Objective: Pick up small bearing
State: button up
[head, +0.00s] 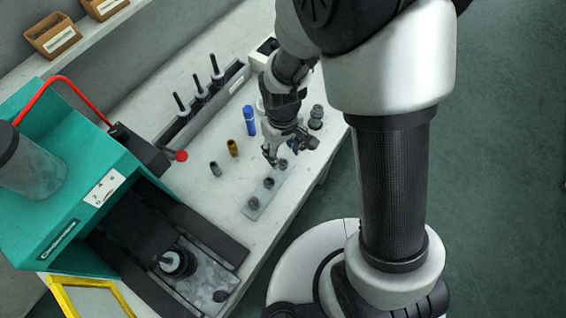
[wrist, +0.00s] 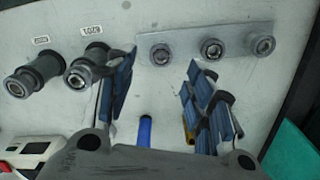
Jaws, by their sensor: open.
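Three small round grey bearing-like parts sit in a row on a pale strip plate (wrist: 185,40): a left one (wrist: 160,53), a middle one (wrist: 211,48) and a right one (wrist: 262,45). I cannot tell by size which is the small bearing. In the head view the row runs from my gripper towards the lower left, with the middle part (head: 268,183) and the near part (head: 253,203) clear. My gripper (head: 287,150) hovers over the far end of the plate. In the wrist view its fingers (wrist: 161,78) are apart and empty, with the left part ahead between their tips.
Two dark stepped cylinders (wrist: 88,68) stand left of the plate in the wrist view. A blue cylinder (head: 249,120), a brass one (head: 233,148) and a grey one (head: 215,169) stand nearby. A grey rack (head: 222,92) and teal machine (head: 120,160) lie to the left.

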aim_at(283, 164)
notch_tip(283, 164, down, 4)
jog(key=shift+s+f+b, duration=0.15)
jog(key=shift+f+b, duration=0.1)
jog(key=shift+b, duration=0.65)
jog(key=shift+r, duration=0.1)
jog(key=c, duration=0.9)
notch_tip(283, 164, up, 20)
jog(key=p, duration=0.7)
